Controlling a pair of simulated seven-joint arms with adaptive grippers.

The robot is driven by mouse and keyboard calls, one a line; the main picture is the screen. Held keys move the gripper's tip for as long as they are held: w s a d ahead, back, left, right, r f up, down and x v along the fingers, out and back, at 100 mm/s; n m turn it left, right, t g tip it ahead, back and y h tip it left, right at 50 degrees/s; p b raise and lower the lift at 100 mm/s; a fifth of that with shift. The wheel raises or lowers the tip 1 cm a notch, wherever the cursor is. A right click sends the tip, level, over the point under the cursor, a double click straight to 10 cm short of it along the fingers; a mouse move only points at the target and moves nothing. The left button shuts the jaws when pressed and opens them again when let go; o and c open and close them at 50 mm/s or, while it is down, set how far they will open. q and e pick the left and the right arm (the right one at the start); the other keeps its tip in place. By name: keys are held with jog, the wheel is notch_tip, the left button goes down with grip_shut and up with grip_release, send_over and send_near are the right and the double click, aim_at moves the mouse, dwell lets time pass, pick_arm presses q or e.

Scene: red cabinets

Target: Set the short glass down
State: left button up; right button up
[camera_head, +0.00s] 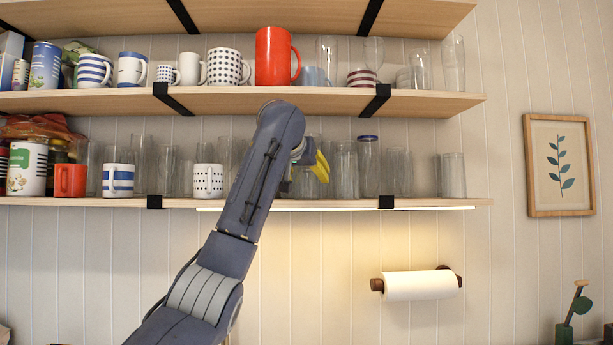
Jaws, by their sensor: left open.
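My left arm rises from the bottom of the picture to the lower shelf (425,203). My left gripper (320,168), with yellow fingertips, is at the end of it, in front of clear glasses standing on that shelf. It is open, and the arm's wrist hides part of it. A glass (345,172) stands just right of the fingertips; I cannot tell whether they touch it. A shorter clear glass (452,175) stands upright at the shelf's right end. Which glass is the task's short glass is not clear. My right gripper is not in view.
Clear glasses crowd the lower shelf behind the gripper, with a dotted mug (208,181) to the left. The upper shelf (225,101) above holds a large red mug (273,57) and other cups. A paper towel roll (420,285) hangs below. A small gap lies left of the end glass.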

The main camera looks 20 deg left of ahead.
pick_arm(q)
jog(key=shift+r, duration=0.1)
jog(key=shift+s+r, duration=0.1)
jog(key=shift+s, duration=0.1)
jog(key=v, duration=1.1)
jog(key=shift+s+r, duration=0.15)
jog(key=shift+s, duration=0.15)
